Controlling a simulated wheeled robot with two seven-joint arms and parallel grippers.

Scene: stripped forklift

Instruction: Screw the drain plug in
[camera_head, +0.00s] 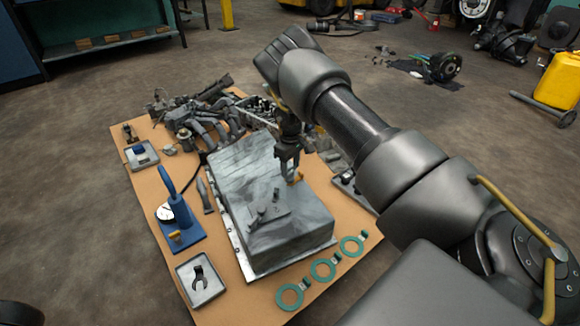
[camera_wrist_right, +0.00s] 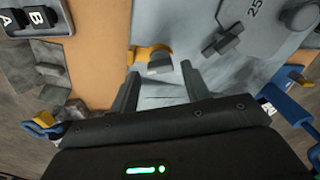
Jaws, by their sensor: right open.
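The large grey metal pan (camera_head: 290,225) stands on the cardboard, and part of it shows in the wrist view (camera_wrist_right: 215,75). My left gripper is out of view.
A blue stand with a dial (camera_head: 178,222), a tray with a dark forked part (camera_head: 200,280) and several green rings (camera_head: 323,267) lie around the pan on cardboard (camera_head: 150,190). Engine parts (camera_head: 205,120) crowd the back. My right arm covers the right side.

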